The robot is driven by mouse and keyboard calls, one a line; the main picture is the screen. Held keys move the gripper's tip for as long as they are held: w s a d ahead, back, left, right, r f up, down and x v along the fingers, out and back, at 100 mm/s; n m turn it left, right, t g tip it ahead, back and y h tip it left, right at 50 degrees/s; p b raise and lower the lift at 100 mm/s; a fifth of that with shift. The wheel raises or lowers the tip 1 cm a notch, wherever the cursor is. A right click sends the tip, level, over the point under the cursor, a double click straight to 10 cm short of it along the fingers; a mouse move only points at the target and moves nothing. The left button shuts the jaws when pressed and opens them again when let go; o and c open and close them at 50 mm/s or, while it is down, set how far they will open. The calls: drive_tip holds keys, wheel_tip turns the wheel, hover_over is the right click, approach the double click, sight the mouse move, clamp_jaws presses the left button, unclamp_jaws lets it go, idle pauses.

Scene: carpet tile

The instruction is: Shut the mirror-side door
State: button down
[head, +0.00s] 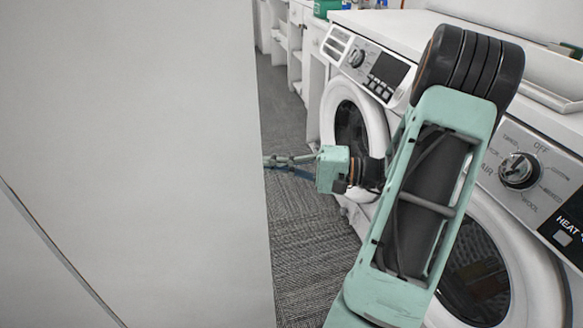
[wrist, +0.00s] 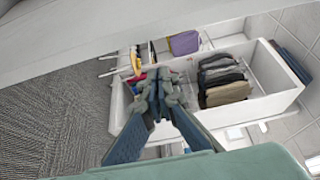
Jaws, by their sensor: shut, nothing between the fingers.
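A large pale panel (head: 130,150), which looks like a door, fills the left of the head view. I see no mirror, so I cannot tell whether it is the mirror-side door. My gripper (head: 272,162) is at the panel's right edge, with its fingertips at or behind that edge. Contact cannot be told. In the wrist view my gripper (wrist: 160,90) is shut and empty. A pale slab (wrist: 130,35) crosses the top of that view, perhaps the door's edge.
In the wrist view an open white drawer (wrist: 275,98) holds folded dark clothes (wrist: 222,78). Two white front-loading machines (head: 350,115) line the right of the head view, close to my arm. Grey carpet (head: 300,235) is clear between panel and machines.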

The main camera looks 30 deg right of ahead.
drive_tip(key=s, duration=0.1)
drive_tip(key=s+a, duration=0.1)
drive_tip(key=s, duration=0.1)
drive_tip(key=shift+s, duration=0.3)
drive_tip(key=shift+s, duration=0.15)
